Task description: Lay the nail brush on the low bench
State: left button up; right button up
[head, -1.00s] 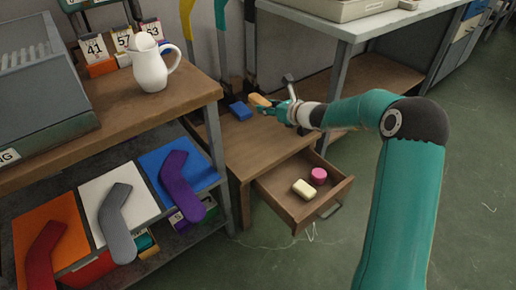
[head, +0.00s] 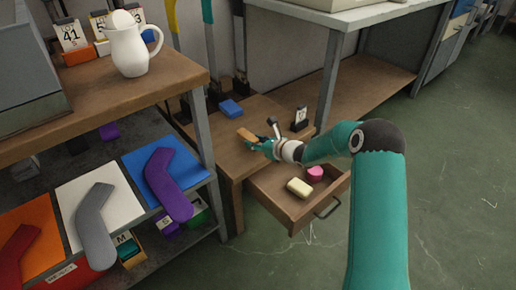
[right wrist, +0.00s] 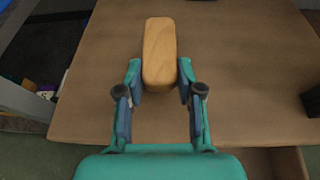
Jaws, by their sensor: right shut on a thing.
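The nail brush, a tan wooden block (head: 247,135), is in my right gripper (head: 254,143) over the low bench (head: 262,108). In the right wrist view the brush (right wrist: 159,45) points away from me, its rear end between the two fingertips of my right gripper (right wrist: 160,72), shut on it. The brown bench top (right wrist: 235,70) lies beneath it. I cannot tell whether the brush touches the bench; its bristles are hidden. My left gripper is not in view.
A blue block (head: 231,108) lies at the bench's back left and a dark number card (head: 300,119) stands at its right. The open drawer (head: 290,208) holds a cream bar (head: 299,187) and a pink round thing (head: 315,173). A shelf (head: 190,82) with a white jug (head: 131,48) stands left.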

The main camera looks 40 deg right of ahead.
jog(key=shift+f, duration=0.7)
jog(key=shift+f, duration=0.1)
jog(key=o, duration=1.2)
jog(key=shift+c, duration=0.2)
